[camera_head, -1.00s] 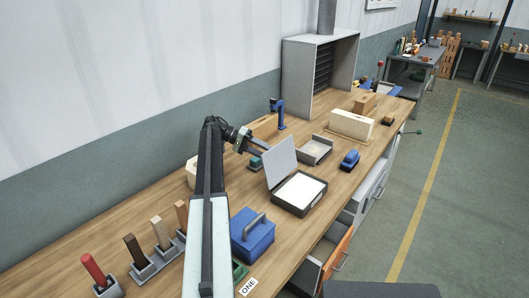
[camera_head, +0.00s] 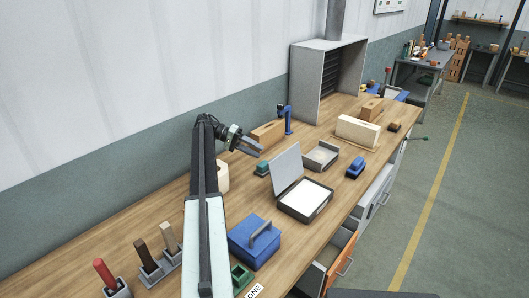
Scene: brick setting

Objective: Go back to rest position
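My gripper (camera_head: 249,146) is at the end of my arm, above the back half of the wooden workbench (camera_head: 75,257). It points to the right, and its fingers look apart with nothing visible between them. The open case (camera_head: 303,199) with its raised lid lies to the right of and below my gripper. A small green-based block (camera_head: 262,168) sits on the bench just below the fingertips.
A blue box with a handle (camera_head: 254,240) stands right of my arm. Several upright pieces in grey holders (camera_head: 148,265) stand at the left. A grey cabinet (camera_head: 306,85) stands at the back. The floor (camera_head: 466,195) at right is clear.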

